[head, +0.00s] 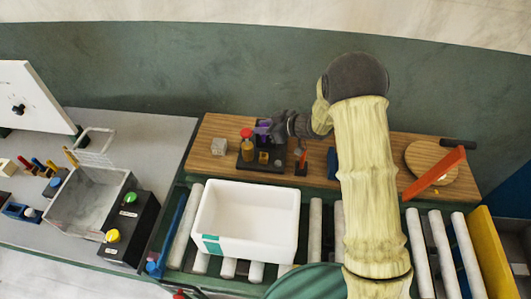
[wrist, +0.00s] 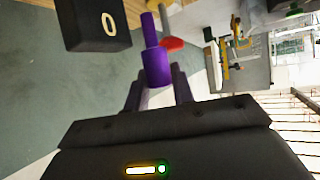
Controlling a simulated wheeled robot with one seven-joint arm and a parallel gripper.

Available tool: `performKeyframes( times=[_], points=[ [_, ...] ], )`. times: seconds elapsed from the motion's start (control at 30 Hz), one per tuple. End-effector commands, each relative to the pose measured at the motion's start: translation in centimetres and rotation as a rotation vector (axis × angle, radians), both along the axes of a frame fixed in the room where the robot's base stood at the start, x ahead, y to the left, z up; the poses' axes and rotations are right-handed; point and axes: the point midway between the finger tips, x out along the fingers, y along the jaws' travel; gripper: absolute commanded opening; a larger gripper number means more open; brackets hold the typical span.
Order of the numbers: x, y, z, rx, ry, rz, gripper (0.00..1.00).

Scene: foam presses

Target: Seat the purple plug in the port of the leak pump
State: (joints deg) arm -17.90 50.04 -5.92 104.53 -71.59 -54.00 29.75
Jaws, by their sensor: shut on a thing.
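My gripper (head: 275,128) is over the dark tray on the wooden board and is shut on the purple plug (wrist: 157,65). The plug's thick body is between the fingers, and its thinner tip points away from the gripper. The plug shows only as a small purple patch (head: 262,128) in the head view. No port can be made out.
On the dark tray (head: 245,165) stand a red-capped amber bottle (head: 247,147) and a small yellow piece (head: 263,157). A grey cube (head: 219,146) is to the left, an orange-and-black item (head: 300,160) to the right. A white bin (head: 247,215) sits on rollers in front.

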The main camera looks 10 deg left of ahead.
Motion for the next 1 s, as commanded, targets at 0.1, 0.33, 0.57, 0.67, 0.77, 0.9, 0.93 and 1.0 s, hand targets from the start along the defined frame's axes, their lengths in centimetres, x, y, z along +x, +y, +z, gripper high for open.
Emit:
performKeyframes(
  times=[0.1, 0.33, 0.57, 0.67, 0.77, 0.9, 0.93, 1.0],
  points=[
    [-0.1, 0.2, 0.0, 0.000, 0.000, 0.004, 0.01],
    [-0.3, 0.6, 0.0, 0.000, 0.000, 0.010, 0.01],
    [-0.3, 0.4, -2.4, -0.002, 0.005, 0.006, 0.01],
    [-0.2, 0.3, -3.9, -0.001, 0.004, 0.005, 0.01],
    [-0.2, 0.2, -5.2, -0.001, 0.003, 0.004, 0.01],
    [-0.1, 0.2, -5.8, 0.001, -0.001, 0.004, 0.01],
    [-0.1, 0.3, -5.8, 0.001, -0.001, 0.004, 0.01],
    [-0.1, 0.3, -5.8, 0.001, -0.001, 0.004, 0.01]
  ],
)
